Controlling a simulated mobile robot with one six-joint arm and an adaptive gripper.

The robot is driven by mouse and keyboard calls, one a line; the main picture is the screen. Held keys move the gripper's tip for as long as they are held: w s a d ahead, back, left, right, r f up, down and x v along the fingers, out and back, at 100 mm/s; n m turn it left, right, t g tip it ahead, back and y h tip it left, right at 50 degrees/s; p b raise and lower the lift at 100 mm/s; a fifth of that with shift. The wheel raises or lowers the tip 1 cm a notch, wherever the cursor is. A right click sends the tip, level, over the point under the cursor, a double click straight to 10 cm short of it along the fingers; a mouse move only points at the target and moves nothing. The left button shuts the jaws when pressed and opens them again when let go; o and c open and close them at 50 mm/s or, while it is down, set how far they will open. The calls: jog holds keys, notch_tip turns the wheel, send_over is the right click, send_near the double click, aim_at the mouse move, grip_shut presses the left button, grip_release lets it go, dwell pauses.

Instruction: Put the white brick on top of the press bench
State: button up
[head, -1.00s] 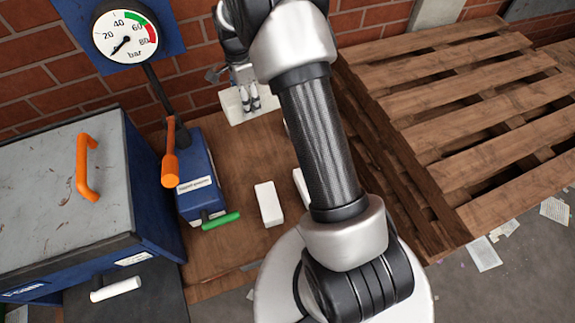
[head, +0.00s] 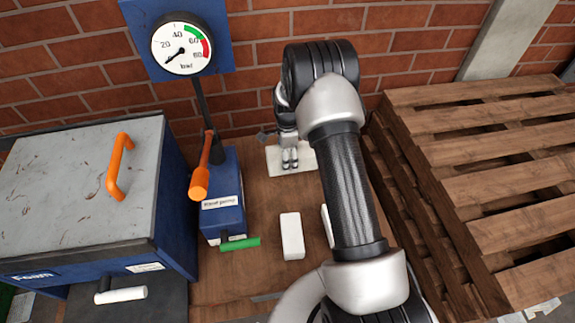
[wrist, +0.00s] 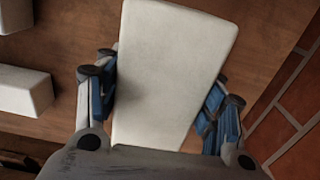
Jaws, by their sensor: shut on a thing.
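A white brick (wrist: 170,75) is between the two fingers of my gripper (wrist: 165,110) in the wrist view, with a finger against each long side. In the head view my gripper (head: 290,158) is at the back of the wooden bench top (head: 262,192), near the brick wall. The held white brick shows there too (head: 303,160), partly hidden by the fingers. I cannot tell whether it touches the wood or is just above it. Another white brick (head: 291,236) lies on the bench nearer to me. A further one (head: 326,226) is mostly hidden by my arm.
A blue hand pump (head: 223,195) with an orange lever (head: 200,178) and green handle (head: 240,244) stands left of the bricks. A pressure gauge (head: 182,48) rises behind it. A grey-topped blue box (head: 70,190) is far left. Wooden pallets (head: 480,170) are stacked on the right.

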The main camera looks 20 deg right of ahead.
jog(key=shift+f+b, duration=0.4)
jog(key=shift+f, duration=1.55)
jog(key=shift+f, duration=0.1)
jog(key=shift+f, duration=0.15)
jog(key=o, duration=1.3)
